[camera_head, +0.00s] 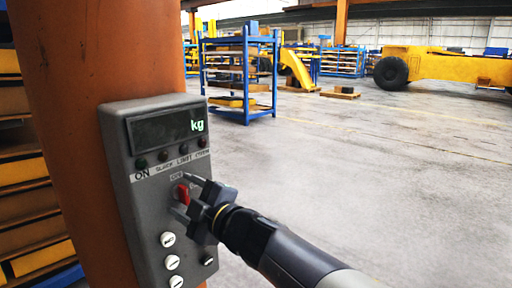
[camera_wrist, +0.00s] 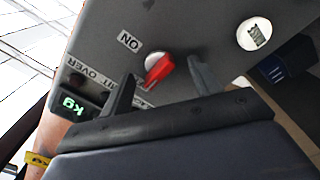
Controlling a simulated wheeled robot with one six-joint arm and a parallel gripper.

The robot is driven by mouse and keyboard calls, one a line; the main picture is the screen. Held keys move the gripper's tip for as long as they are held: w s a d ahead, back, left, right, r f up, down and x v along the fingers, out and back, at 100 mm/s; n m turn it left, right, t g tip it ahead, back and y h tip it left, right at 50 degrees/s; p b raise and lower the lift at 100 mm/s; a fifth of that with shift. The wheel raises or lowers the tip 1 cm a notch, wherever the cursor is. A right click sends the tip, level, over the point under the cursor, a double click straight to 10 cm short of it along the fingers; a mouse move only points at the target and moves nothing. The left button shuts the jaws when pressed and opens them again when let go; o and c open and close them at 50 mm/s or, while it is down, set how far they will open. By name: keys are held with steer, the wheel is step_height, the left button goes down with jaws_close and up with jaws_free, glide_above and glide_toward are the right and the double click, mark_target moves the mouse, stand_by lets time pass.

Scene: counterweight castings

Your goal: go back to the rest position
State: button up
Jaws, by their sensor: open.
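A grey control box (camera_head: 150,210) is fixed to an orange column. It has a dark display (camera_head: 166,130) with a green lit "kg" and a row of small lamps below. A red rotary switch (camera_head: 182,193) sits mid-panel; in the wrist view the red switch (camera_wrist: 160,70) shows near an "ON" label. My gripper (camera_head: 186,197) is open in front of the box, with its fingers on either side of the red switch. In the wrist view my gripper (camera_wrist: 160,80) shows a gap between each finger and the switch; whether either touches the panel I cannot tell.
The orange column (camera_head: 75,90) stands close on the left, with stacked shelving beyond it. White buttons (camera_head: 172,262) line the lower panel. A blue rack (camera_head: 245,75) and a yellow vehicle (camera_head: 445,68) stand far back. The concrete floor (camera_head: 400,170) at right is open.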

steer(key=m+p, duration=0.1)
steer(key=m, duration=0.1)
steer(key=m+p, duration=0.2)
steer(key=m, duration=0.1)
steer(key=m+p, duration=0.2)
steer(key=shift+w+r, duration=0.1)
steer(key=shift+r, duration=0.15)
steer(key=m+p, duration=0.2)
steer(key=m, duration=0.1)
steer(key=shift+d, duration=0.1)
steer(key=shift+f+m+p, duration=0.2)
steer(key=shift+m+p, duration=0.15)
steer(key=shift+m, duration=0.35)
